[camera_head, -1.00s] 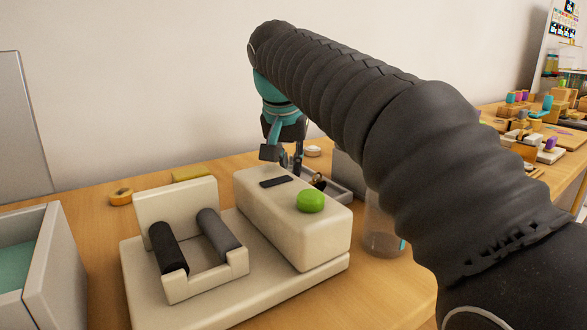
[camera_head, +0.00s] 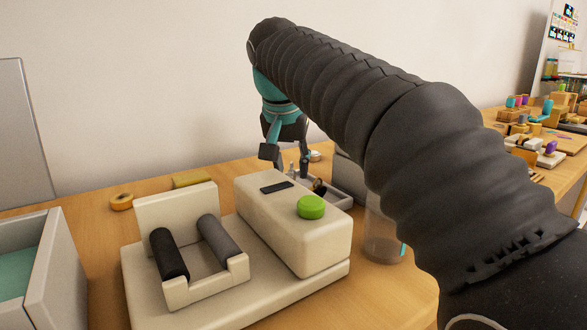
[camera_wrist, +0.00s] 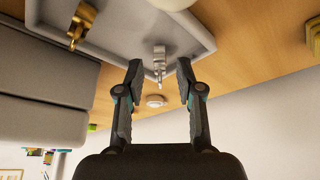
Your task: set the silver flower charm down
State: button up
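The silver flower charm (camera_wrist: 159,55) is a small upright silver piece in the grey tray (camera_wrist: 110,42), close to the tray's rim. Its flower shape is too small to make out. In the head view a bit of silver (camera_head: 291,170) shows between my fingers, partly behind the cream machine. My gripper (camera_wrist: 159,68) is open, with one finger on each side of the charm and a gap on both sides. In the head view my gripper (camera_head: 287,162) reaches down behind the machine.
A gold charm (camera_wrist: 80,25) stands elsewhere in the tray. The cream machine (camera_head: 318,240) with a green button (camera_head: 311,207) stands in front of the tray. A clear cup (camera_head: 382,240) is to the right. A round white piece (camera_wrist: 155,100) lies outside the tray.

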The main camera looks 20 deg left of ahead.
jog(key=p+v, duration=0.2)
jog(key=v, duration=0.8)
jog(key=shift+r, duration=0.35)
jog(key=shift+s+d, duration=0.1)
